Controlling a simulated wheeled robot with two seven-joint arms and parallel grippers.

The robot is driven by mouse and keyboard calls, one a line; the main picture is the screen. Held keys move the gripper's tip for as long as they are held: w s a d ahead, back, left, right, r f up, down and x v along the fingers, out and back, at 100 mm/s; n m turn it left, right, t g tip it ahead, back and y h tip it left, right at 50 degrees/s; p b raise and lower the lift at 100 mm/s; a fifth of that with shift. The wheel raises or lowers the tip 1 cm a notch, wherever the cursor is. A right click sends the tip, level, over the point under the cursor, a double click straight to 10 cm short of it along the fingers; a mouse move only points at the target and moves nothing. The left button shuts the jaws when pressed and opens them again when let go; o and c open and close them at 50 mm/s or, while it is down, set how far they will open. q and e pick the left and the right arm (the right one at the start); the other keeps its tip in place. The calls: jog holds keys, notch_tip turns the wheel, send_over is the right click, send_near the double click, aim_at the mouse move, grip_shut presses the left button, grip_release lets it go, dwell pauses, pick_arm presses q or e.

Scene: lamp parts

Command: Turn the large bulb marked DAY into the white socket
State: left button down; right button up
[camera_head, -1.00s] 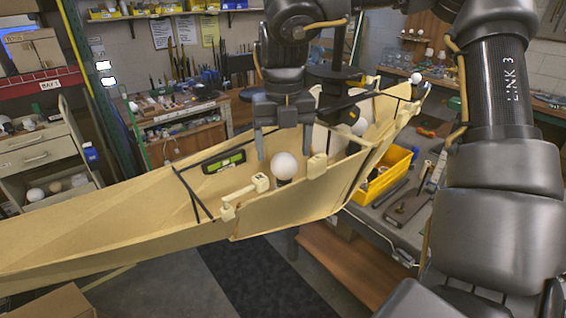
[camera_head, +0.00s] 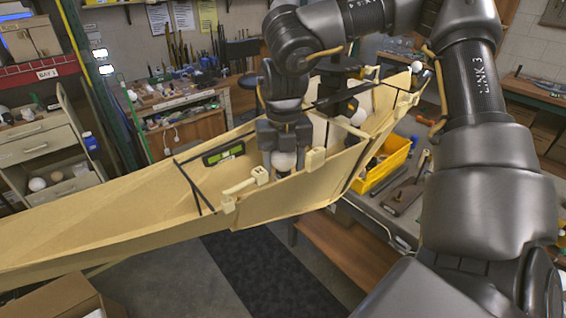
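A round white bulb (camera_head: 284,161) stands inside a long tan, boat-shaped shell (camera_head: 110,217), above a dark base; no DAY marking is readable on it. My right gripper (camera_head: 285,157) is low over this bulb, one finger on each side of it, and hides its upper part. I cannot tell whether the fingers press on it. Another whitish rounded piece (camera_head: 358,116) sits farther along the shell, partly hidden, and a small white ball (camera_head: 416,66) is at its far tip. I cannot make out a white socket for certain. My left gripper is not in view.
A green-and-black level (camera_head: 224,152) lies inside the shell, left of the gripper. Cream brackets (camera_head: 245,184) sit on the near wall. A yellow bin (camera_head: 385,168) and tools are on the grey bench to the right. Dark struts cross the shell.

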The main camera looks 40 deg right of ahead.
jog(key=c, duration=0.4)
jog(key=shift+f+m+b, duration=0.15)
jog(key=shift+m+b, duration=0.35)
jog(key=shift+b, duration=0.05)
jog(key=shift+m+b, duration=2.05)
jog(key=shift+m, duration=0.25)
jog(key=o, duration=0.9)
jog(key=shift+o, duration=0.2)
jog(key=shift+r, duration=0.2)
jog(key=shift+w+r, duration=0.1)
jog(key=shift+r, duration=0.25)
notch_tip(320, 180, up, 5)
jog(key=shift+f+b, duration=0.15)
jog(key=shift+b, duration=0.35)
jog(key=shift+r+p, duration=0.7)
jog(key=shift+r, duration=1.9)
